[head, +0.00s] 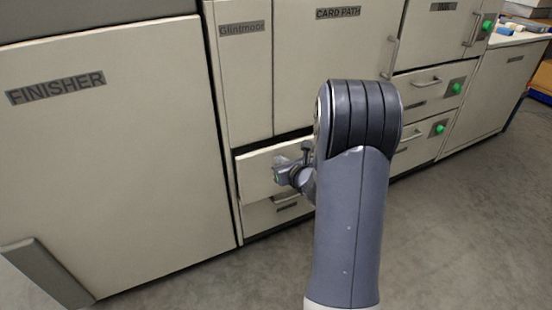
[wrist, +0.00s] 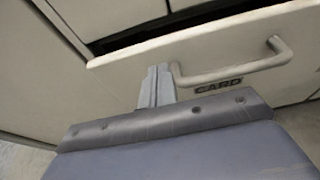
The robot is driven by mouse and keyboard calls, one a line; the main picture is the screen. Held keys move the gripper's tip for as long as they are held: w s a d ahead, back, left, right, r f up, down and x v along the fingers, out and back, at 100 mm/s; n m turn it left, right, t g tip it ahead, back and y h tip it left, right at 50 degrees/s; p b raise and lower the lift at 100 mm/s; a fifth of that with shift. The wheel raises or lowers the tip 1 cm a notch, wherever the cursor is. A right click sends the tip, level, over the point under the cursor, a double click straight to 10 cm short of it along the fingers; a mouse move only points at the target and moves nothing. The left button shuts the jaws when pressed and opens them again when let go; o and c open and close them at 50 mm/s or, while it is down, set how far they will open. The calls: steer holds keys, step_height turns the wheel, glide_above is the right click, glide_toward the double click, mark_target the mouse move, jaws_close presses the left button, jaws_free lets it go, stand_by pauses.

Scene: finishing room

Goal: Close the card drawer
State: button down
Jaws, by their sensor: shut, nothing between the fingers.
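The card drawer (wrist: 120,80) has a pale front with a CARD label and a grey bar handle (wrist: 245,66) in the wrist view. A dark gap shows above its front, so it stands partly out of the cabinet. In the head view the drawer front (head: 258,172) is below the Glintmoor panel, partly hidden by my arm. My gripper (wrist: 158,72) is shut and empty, its fingertips at the drawer front beside the left end of the handle. In the head view my gripper (head: 281,170) is in front of the drawer. I cannot tell whether it touches.
The CARD PATH door (head: 335,60) is above and the FINISHER cabinet (head: 110,150) stands left. A lower drawer (head: 270,216) sits beneath. Drawers with green buttons (head: 425,90) are at right. A grey slanted piece (head: 45,272) is at lower left. The floor (head: 460,240) at right is clear.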

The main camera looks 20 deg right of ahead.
mark_target(270, 147)
steer(key=shift+w, duration=1.7)
steer(key=shift+r, duration=0.1)
steer(key=w+b, duration=0.2)
steer(key=w, duration=0.2)
steer(key=shift+w+a, duration=0.15)
steer(key=shift+w, duration=0.25)
steer(key=shift+w+r, duration=0.15)
steer(key=shift+w, duration=0.1)
